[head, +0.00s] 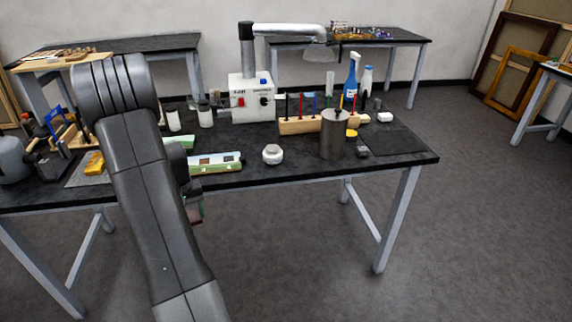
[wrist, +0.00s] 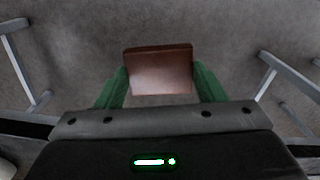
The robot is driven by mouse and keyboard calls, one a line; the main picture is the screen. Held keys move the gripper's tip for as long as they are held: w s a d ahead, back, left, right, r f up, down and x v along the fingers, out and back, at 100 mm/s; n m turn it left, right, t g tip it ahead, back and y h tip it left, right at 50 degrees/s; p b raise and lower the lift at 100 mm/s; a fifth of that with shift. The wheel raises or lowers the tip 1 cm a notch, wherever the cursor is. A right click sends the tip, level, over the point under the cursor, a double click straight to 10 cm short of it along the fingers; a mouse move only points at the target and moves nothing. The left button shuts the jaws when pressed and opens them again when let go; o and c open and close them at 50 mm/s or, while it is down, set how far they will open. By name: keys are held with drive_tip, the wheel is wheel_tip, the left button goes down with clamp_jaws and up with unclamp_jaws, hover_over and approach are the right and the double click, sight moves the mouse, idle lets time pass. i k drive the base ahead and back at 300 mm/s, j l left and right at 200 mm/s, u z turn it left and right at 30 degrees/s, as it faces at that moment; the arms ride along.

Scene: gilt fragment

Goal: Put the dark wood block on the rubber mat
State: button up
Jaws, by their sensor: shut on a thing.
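A reddish-brown wood block (wrist: 160,72) is held between the two green fingers of my gripper (wrist: 162,84) in the wrist view. In the head view my gripper (head: 196,206) is mostly hidden behind my arm, in front of the workbench's near edge. A bit of the reddish block (head: 195,218) shows below it. A dark flat mat (head: 398,142) lies at the right end of the workbench, well to the right of my gripper; its top looks mostly bare.
Spray bottles (head: 352,75) stand behind.

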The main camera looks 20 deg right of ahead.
sight(392, 141)
drive_tip(key=k+l, duration=0.1)
drive_tip(key=l, duration=0.4)
drive_tip(key=k+l, duration=0.1)
drive_tip(key=l, duration=0.4)
drive_tip(key=k+l, duration=0.1)
drive_tip(key=l, duration=0.4)
